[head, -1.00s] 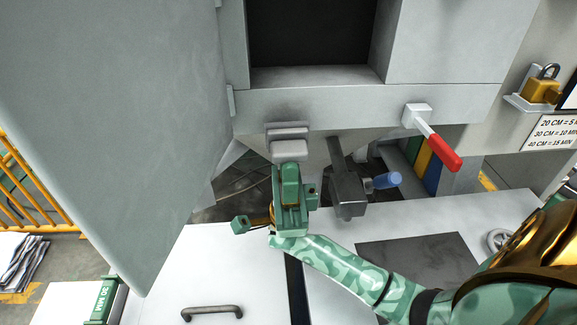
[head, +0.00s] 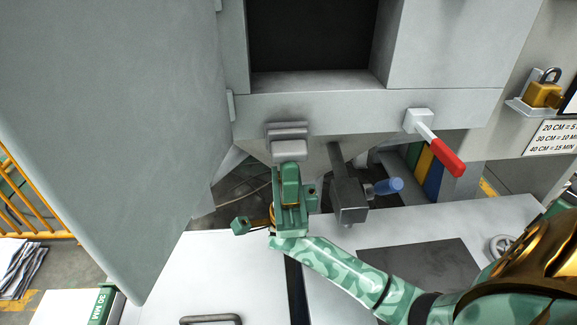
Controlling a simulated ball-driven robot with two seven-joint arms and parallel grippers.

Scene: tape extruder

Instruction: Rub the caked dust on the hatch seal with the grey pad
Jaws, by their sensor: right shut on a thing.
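My right gripper (head: 291,170) is shut on the grey pad (head: 289,147), its arm reaching in from the lower right. The pad is at the front of the pale band below the dark hatch opening (head: 312,32). It appears to lie against this band, though the contact itself is hidden. A faint dark smudge, which looks like the caked dust (head: 287,124), shows around the pad's upper edge. The pad covers the rest of that spot. My left gripper is not in view.
A large grey door panel (head: 110,130) hangs open on the left. A red-handled lever (head: 442,153) sticks out at right, and a dark block with a blue handle (head: 387,186) is close right of my gripper. A white bench top (head: 215,270) lies below.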

